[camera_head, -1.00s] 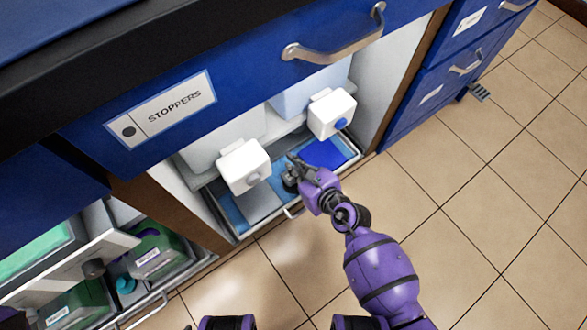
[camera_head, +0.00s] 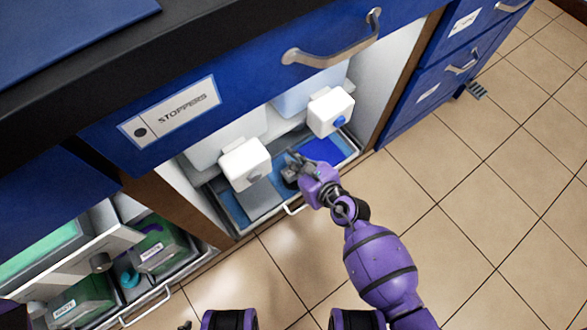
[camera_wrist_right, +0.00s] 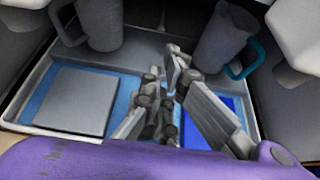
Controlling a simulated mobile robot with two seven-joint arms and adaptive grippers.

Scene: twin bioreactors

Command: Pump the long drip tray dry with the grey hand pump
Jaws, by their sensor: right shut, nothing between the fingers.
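The long drip tray (camera_head: 236,220) lies on the floor of the open cabinet under the stoppers drawer. It also shows in the wrist view (camera_wrist_right: 28,77). Its bottom is light blue, with a darker blue patch on the right and a flat grey square plate on the left. My right gripper (camera_head: 288,166) is over the middle of the tray, pointing down into it. In the wrist view its fingers (camera_wrist_right: 172,75) are shut with nothing between them. I cannot pick out the grey hand pump for certain. My left gripper is not in view.
Two white blocks (camera_head: 245,164) (camera_head: 331,111) overhang the tray. In the wrist view, a grey mug-like vessel (camera_wrist_right: 100,25) and one with a teal handle (camera_wrist_right: 222,38) stand behind the fingers. A bin (camera_head: 158,248) of containers is at lower left.

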